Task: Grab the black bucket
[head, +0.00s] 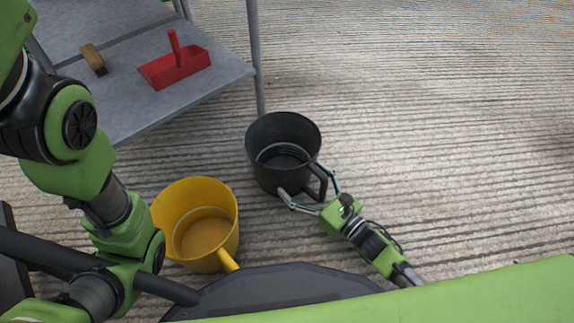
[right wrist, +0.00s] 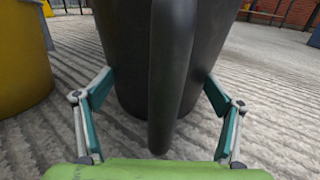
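The black bucket (head: 266,135) stands upright on the ribbed ground in the middle of the head view, with its handle on the lower right side. My right gripper (head: 306,189) is open, with one finger on each side of the handle. In the right wrist view, the bucket (right wrist: 125,60) fills the centre and its handle hangs between the two spread fingers of the gripper (right wrist: 158,108). The fingertips are close to the bucket wall; I cannot tell if they touch it. My left arm is at the left of the head view, but its gripper is not visible.
A yellow bucket (head: 168,212) stands left of and nearer than the black one. A grey metal shelf (head: 125,118) at the upper left carries a red scoop (head: 178,68) and a brush (head: 93,59). The ground on the right is clear.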

